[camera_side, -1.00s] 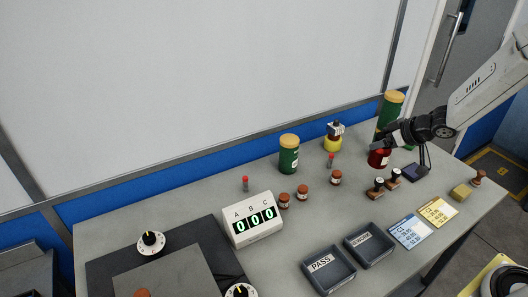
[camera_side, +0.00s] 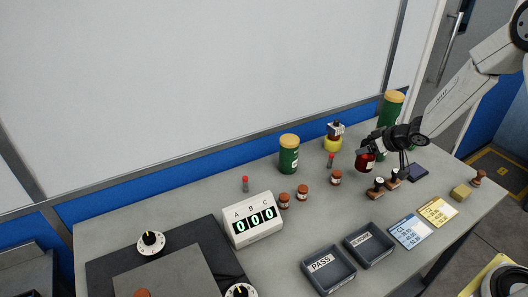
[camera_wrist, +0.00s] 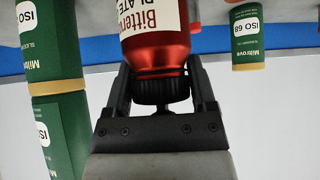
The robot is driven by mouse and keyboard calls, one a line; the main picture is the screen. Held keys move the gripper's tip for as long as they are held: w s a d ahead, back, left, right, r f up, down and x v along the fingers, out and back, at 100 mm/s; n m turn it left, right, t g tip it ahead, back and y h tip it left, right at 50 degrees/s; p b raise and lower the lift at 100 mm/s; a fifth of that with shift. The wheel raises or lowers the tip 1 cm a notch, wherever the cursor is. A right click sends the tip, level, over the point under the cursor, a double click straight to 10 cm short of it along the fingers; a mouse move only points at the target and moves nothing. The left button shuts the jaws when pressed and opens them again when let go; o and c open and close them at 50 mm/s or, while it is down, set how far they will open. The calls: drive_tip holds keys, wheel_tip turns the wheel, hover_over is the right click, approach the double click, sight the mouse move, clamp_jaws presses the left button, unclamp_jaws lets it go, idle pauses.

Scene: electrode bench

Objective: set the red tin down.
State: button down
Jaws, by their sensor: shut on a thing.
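The red tin (camera_side: 364,161) is in my gripper (camera_side: 370,150), near the back right of the bench. In the wrist view the red tin (camera_wrist: 157,48) has a cream label and a black ribbed cap, and the picture is upside down. My gripper (camera_wrist: 160,80) is shut with a finger on each side of the tin near its cap. In the side view the tin seems a little above the bench; its base is close to the stamps, and the exact gap is hard to tell.
Green tins stand left (camera_side: 289,154) and behind (camera_side: 391,110). Two dark-topped stamps (camera_side: 376,187) and a dark pad (camera_side: 418,172) are in front. Small brown jars (camera_side: 335,178) and black trays (camera_side: 328,269) lie left and forward.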

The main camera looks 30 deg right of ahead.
sight(365, 156)
drive_tip(key=shift+w+f, duration=0.2)
drive_tip(key=shift+f, duration=1.55)
drive_tip(key=shift+f, duration=0.1)
unclamp_jaws()
drive_tip(key=shift+v, duration=0.8)
drive_tip(key=v, duration=1)
drive_tip(key=shift+s+r, duration=0.15)
drive_tip(key=shift+r, duration=0.1)
